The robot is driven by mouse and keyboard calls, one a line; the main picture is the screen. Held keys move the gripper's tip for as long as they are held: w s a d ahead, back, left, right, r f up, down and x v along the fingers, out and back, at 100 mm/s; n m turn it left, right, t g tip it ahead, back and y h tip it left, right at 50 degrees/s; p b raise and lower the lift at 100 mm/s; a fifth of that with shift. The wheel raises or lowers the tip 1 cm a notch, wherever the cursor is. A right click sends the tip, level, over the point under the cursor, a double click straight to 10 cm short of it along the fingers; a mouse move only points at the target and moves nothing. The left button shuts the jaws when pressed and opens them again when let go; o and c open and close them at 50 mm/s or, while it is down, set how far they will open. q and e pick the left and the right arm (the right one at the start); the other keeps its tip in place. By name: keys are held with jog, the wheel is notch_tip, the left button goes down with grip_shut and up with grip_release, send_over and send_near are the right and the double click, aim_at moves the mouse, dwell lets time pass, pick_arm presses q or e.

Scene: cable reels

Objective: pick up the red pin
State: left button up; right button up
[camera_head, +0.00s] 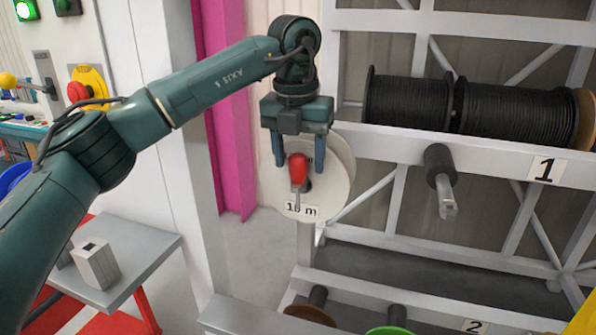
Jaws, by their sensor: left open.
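The red pin (298,167) has a red rounded head and a grey shank pointing down. It shows in front of a white reel disc (337,182) whose label is partly hidden by the shank. My left gripper (299,163) points down from above, with one blue finger on each side of the red head. Its fingers are open, and gaps show between them and the pin. I cannot tell whether the pin touches the reel. My right gripper is not in view.
A grey rack (500,165) fills the right side, with black cable reels (408,101) and a protruding spindle (441,180). A magenta post (228,110) stands behind my left arm. A grey side table (150,250) with a small box (95,266) is at lower left.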

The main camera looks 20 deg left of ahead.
aim_at(298, 171)
pick_arm(q)
jog(key=f, duration=0.3)
jog(key=shift+w+a+f, duration=0.1)
jog(key=shift+w+f, duration=0.1)
jog(key=shift+f, duration=0.05)
jog(key=shift+c, duration=0.6)
jog(key=c, duration=1)
jog(key=shift+o, duration=0.2)
notch_tip(298, 171, up, 10)
jog(key=shift+r+p, duration=0.1)
jog(key=shift+p, duration=0.4)
